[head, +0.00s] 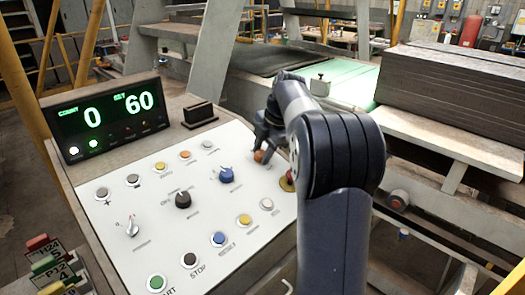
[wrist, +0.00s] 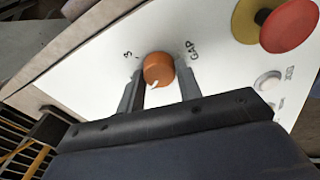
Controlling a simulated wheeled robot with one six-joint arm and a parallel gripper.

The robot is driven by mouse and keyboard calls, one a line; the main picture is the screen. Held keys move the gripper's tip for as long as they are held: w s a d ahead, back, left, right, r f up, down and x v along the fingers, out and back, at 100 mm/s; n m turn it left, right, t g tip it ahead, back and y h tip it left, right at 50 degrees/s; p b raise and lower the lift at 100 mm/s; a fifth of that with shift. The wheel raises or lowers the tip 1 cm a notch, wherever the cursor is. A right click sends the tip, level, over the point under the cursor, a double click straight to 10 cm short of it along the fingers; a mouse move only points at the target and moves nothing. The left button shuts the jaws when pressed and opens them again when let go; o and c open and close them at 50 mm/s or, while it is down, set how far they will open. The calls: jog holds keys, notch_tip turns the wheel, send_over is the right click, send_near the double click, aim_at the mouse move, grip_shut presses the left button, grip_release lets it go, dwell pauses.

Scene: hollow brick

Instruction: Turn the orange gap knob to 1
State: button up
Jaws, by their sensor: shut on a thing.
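The orange gap knob (wrist: 158,68) sits on the white panel between the two fingers of my gripper (wrist: 161,78), which is shut on it. Its white pointer mark shows at the knob's lower edge in the wrist view. A "3" is printed at upper left of the knob and "GAP" at upper right. Any other scale numbers are hidden, so I cannot read what the pointer is on. In the head view the orange knob (head: 259,157) shows partly below my gripper (head: 262,148), at the panel's far right side.
A red mushroom button on a yellow base (wrist: 293,25) is close to the right of the knob. The blue knob (head: 227,175), black knob (head: 183,200) and several push buttons share the panel. A display (head: 105,115) reads COUNT 0, SET 60. A small black block (head: 199,115) stands behind the panel.

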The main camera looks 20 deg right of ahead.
jog(key=shift+n, duration=1.6)
jog(key=o, duration=0.9)
jog(key=shift+o, duration=0.2)
jog(key=v, duration=1)
jog(key=shift+r, duration=0.45)
jog(key=shift+w, duration=0.1)
